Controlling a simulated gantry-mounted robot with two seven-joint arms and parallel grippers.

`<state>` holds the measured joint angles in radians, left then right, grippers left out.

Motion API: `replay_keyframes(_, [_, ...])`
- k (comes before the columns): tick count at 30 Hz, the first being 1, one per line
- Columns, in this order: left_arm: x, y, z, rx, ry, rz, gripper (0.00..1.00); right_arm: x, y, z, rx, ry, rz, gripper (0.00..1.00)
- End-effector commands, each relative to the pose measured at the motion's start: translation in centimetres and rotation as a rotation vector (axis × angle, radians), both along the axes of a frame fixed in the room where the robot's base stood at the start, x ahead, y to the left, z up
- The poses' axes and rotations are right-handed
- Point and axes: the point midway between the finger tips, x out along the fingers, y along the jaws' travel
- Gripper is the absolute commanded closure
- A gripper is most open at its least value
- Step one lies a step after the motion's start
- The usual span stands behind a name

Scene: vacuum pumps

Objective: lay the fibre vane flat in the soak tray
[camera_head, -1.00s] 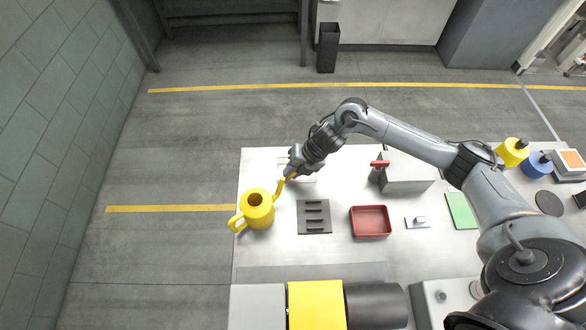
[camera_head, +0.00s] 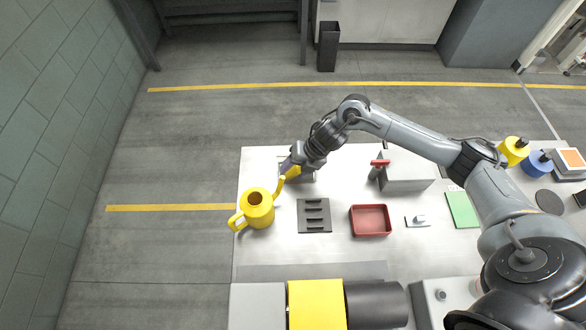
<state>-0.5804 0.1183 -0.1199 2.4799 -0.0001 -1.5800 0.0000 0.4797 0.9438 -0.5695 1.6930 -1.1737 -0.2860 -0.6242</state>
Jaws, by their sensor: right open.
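A shallow red tray (camera_head: 370,221), which I take to be the soak tray, sits on the pale bench right of the middle and looks empty. A dark slotted block (camera_head: 314,216) lies left of it. I cannot make out the fibre vane for certain in this view. My right gripper (camera_head: 289,170) is open near the bench's back left, close above the spout of a yellow can (camera_head: 257,208). I cannot tell whether it touches the spout. Its wrist partly hides a small item on the bench behind it. My left gripper is not in view.
A grey block with a red handle (camera_head: 380,163) stands behind the tray. A small metal piece (camera_head: 418,220) and a green pad (camera_head: 462,209) lie to the right. A yellow-and-black cylinder (camera_head: 316,305) lies along the front. Yellow and blue containers stand far right.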

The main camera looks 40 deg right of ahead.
Motion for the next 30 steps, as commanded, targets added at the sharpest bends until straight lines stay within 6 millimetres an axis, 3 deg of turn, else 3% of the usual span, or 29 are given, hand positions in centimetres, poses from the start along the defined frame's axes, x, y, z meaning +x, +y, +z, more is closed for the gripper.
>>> replay_keyframes(15, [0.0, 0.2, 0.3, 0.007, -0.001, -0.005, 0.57, -2.5, -3.1, 7.1, -0.003, 0.000, 0.001, 0.50])
replay_keyframes(21, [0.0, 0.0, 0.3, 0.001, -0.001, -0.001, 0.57, -2.9, -3.6, 8.4, -0.001, 0.001, 0.000, 0.50])
replay_keyframes(30, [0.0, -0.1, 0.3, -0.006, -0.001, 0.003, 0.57, -3.0, -3.7, 8.7, 0.000, 0.001, 0.000, 0.50])
